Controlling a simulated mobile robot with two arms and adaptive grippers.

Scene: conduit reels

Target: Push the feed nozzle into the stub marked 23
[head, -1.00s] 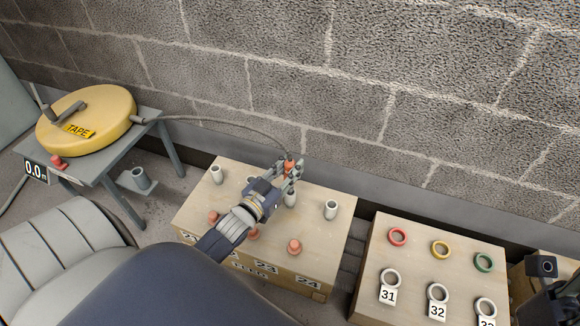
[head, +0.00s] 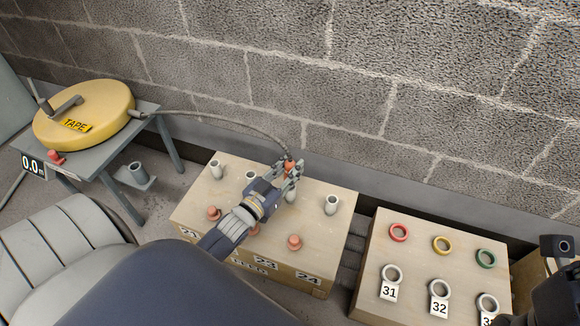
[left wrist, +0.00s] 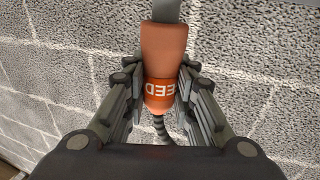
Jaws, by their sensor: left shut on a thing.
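My left gripper (head: 291,170) is shut on the orange-red feed nozzle (head: 289,166), above the wooden block (head: 335,240). In the left wrist view the nozzle (left wrist: 163,55), with its FEED band, sits between both fingers (left wrist: 160,95). A pale stub (head: 291,195), third from the left and in line with the 23 label (head: 265,263), stands just below the nozzle. The fingers partly hide the stub's top, so I cannot tell whether the nozzle touches it. Part of my right arm shows at the lower right edge; its fingers are out of view.
Other stubs (head: 331,204) stand on the block, with salmon caps (head: 294,242) in front. A hose (head: 215,116) runs from the yellow tape reel (head: 85,115) to the nozzle. At right, another block (head: 410,263) carries coloured rings and numbered collars. The wall (head: 420,90) is close behind.

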